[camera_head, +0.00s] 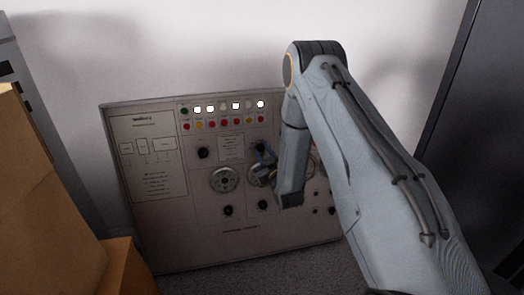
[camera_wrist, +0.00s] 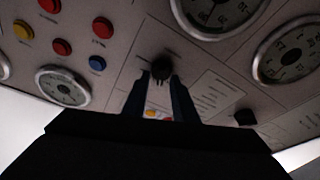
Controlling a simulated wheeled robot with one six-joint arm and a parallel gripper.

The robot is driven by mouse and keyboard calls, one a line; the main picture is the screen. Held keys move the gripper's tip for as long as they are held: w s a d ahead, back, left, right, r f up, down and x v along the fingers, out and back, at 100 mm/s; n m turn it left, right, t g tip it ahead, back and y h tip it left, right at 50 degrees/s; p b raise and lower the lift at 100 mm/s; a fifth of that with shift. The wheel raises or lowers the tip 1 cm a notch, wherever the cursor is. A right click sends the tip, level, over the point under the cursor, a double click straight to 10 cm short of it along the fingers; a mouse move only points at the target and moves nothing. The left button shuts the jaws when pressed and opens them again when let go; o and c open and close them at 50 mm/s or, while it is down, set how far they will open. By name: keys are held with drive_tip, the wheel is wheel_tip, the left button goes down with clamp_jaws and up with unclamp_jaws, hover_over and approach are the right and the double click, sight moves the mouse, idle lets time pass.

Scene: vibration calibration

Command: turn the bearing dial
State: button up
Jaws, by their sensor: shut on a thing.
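A grey control panel (camera_head: 160,235) stands upright against the wall and carries several knobs, dials and buttons. My gripper (camera_head: 264,154) is at the panel's upper middle, with its fingers pointing at the panel face. In the wrist view my gripper (camera_wrist: 160,80) has its two fingertips on either side of a small round black knob (camera_wrist: 161,66) and is shut on it. No readable label shows whether this knob is the bearing dial. My arm hides part of the panel's right side in the head view.
Round gauges (camera_head: 224,180) sit below the knob row, and lit indicators (camera_head: 236,106) run along the top. Another black knob (camera_head: 203,153) is to the left. Coloured buttons (camera_wrist: 61,46) show in the wrist view. Cardboard boxes (camera_head: 45,190) stand at the left, a dark cabinet (camera_head: 455,130) at the right.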

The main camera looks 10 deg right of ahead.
drive_tip(key=shift+m+h+p, duration=0.45)
drive_tip(key=shift+m+h, duration=0.55)
drive_tip(key=shift+m, duration=1.7)
drive_tip(key=o, duration=1)
drive_tip(key=shift+o, duration=0.2)
drive_tip(key=shift+s, duration=0.1)
drive_tip(key=s, duration=0.7)
drive_tip(key=shift+s+f+p, duration=0.3)
drive_tip(key=shift+p, duration=0.1)
